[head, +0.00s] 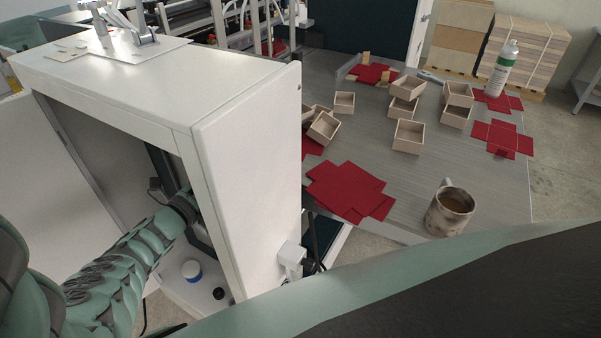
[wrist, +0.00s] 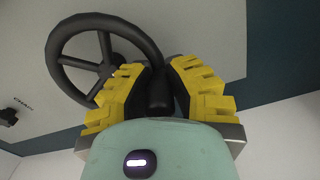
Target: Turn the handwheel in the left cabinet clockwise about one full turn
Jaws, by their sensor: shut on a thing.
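The handwheel (wrist: 91,36) is a dark spoked ring on a light panel in the wrist view. My gripper (wrist: 154,78) has yellow fingers. It is shut on a dark part at the lower right of the handwheel's rim, which looks like its handle. In the head view, the left cabinet (head: 245,170) is a white cabinet with an open front. My arm reaches into that opening. The handwheel and my gripper are hidden inside the cabinet in the head view.
Inside the cabinet floor are a white jar with a blue band (head: 192,271) and a small black knob (head: 219,293). A grey table (head: 400,185) to the right holds wooden boxes (head: 408,136), red card blanks (head: 348,190), a mug (head: 450,208) and a bottle (head: 502,68).

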